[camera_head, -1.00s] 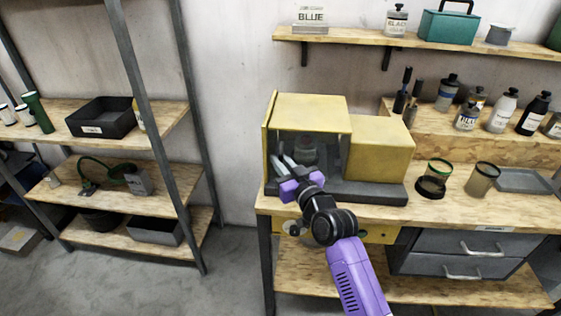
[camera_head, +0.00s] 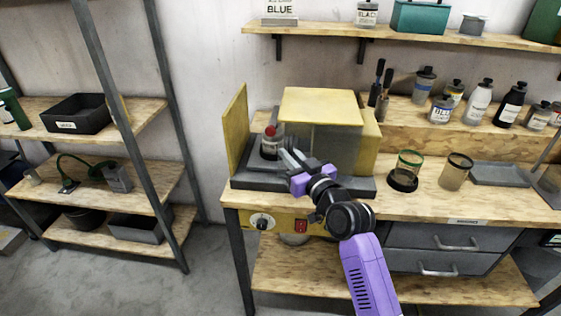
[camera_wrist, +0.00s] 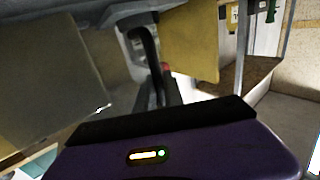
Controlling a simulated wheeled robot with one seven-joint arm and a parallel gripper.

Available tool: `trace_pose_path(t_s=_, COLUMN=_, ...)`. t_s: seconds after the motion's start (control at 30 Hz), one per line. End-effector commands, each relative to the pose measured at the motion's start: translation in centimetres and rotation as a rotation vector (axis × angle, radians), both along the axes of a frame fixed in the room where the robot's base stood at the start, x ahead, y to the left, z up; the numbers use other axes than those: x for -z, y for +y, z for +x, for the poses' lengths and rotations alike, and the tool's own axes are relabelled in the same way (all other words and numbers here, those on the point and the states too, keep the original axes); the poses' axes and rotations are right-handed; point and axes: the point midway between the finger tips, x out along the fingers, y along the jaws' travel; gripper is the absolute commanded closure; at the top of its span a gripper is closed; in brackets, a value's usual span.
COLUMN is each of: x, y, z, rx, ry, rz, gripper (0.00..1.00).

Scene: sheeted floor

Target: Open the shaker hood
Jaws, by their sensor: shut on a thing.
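The shaker stands on the workbench with its yellow-topped hood (camera_head: 320,106), which has a see-through front, over its right part. The left part of the dark base (camera_head: 245,181) is uncovered, and a red-capped bottle (camera_head: 270,143) stands there. A yellow end panel (camera_head: 235,130) stands upright at the far left, apart from the hood. My gripper (camera_head: 288,157) is at the hood's left front edge, shut on what looks like its dark handle. In the wrist view, a dark curved bar (camera_wrist: 148,48) runs down between the fingers; the exact grip is partly hidden.
A green-rimmed cup (camera_head: 410,162) and a dark-rimmed cup (camera_head: 456,172) stand to the right, beside a grey tray (camera_head: 498,174). Several bottles stand on the raised ledge behind. A dial (camera_head: 262,221) and a red switch (camera_head: 301,226) are below the benchtop. A shelf rack stands left.

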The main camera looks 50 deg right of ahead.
Motion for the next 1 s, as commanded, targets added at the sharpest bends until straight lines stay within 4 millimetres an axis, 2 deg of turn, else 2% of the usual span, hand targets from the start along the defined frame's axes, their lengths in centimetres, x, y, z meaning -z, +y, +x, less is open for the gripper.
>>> trace_pose_path(t_s=0.03, x=0.6, y=-0.8, z=-0.9, rx=0.005, ry=-0.004, rz=-0.001, gripper=1.0)
trace_pose_path(t_s=0.2, x=0.4, y=-2.8, z=-3.6, rx=0.004, ry=-0.003, rz=-0.002, gripper=1.0)
trace_pose_path(t_s=0.33, x=0.3, y=-3.9, z=-5.0, rx=0.003, ry=-0.002, rz=-0.002, gripper=1.0)
trace_pose_path(t_s=0.53, x=0.1, y=-4.6, z=-5.9, rx=0.0, ry=0.0, rz=0.0, gripper=1.0)
trace_pose_path(t_s=0.87, x=0.1, y=-4.7, z=-6.0, rx=0.001, ry=0.001, rz=0.0, gripper=1.0)
trace_pose_path(t_s=0.9, x=0.1, y=-4.7, z=-6.0, rx=0.002, ry=0.001, rz=0.0, gripper=0.82)
trace_pose_path(t_s=0.93, x=0.0, y=-4.7, z=-6.0, rx=0.002, ry=0.001, rz=0.0, gripper=0.79)
trace_pose_path(t_s=1.0, x=0.0, y=-4.7, z=-6.0, rx=0.002, ry=0.0, rz=0.0, gripper=0.79)
